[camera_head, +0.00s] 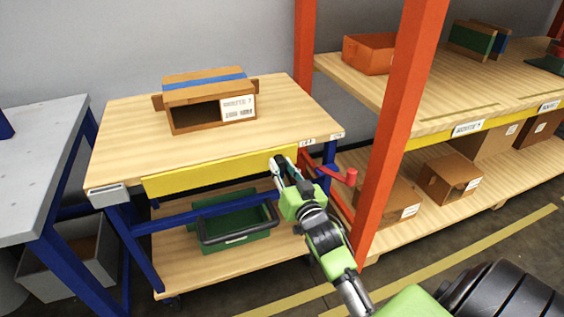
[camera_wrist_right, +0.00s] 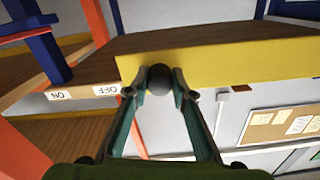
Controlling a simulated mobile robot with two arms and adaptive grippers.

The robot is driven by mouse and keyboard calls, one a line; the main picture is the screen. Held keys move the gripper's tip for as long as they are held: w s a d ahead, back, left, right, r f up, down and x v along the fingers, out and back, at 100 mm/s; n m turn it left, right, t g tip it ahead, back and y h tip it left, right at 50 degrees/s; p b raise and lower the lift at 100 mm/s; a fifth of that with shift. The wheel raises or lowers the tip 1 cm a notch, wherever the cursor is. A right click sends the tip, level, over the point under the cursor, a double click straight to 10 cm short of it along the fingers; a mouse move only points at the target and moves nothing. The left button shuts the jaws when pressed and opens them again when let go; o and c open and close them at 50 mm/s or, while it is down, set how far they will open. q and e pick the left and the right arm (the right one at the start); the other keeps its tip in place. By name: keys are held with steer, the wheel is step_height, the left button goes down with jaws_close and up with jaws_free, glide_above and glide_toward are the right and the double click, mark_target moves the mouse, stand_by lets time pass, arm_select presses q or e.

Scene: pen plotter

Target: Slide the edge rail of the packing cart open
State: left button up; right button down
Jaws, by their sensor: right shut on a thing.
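The packing cart (camera_head: 120,150) has a wooden top and blue legs. Its yellow edge rail (camera_head: 205,174) runs along the front edge; its right end stops close to the OFF label. The rail also fills the upper middle of the right wrist view (camera_wrist_right: 230,58). My right gripper (camera_head: 276,164) is at the right part of the rail. In the right wrist view its fingers (camera_wrist_right: 160,88) are shut on a dark round knob (camera_wrist_right: 160,76) that stands out from the rail's face. In the right wrist view, the OFF label (camera_wrist_right: 106,90) and ON label (camera_wrist_right: 59,95) lie left of the rail. My left gripper is not in view.
A wooden box (camera_head: 195,114) with a blue strip sits on the cart top. A green bin (camera_head: 240,222) is on the lower shelf. An orange rack post (camera_head: 392,130) and a red handle (camera_head: 350,177) stand close right of my right arm. A grey table (camera_head: 40,135) is left.

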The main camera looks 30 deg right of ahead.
steer(key=c, duration=1.7)
jaws_free()
steer(key=shift+r, duration=0.1)
steer(key=v, duration=1.2)
steer(key=shift+a, duration=0.1)
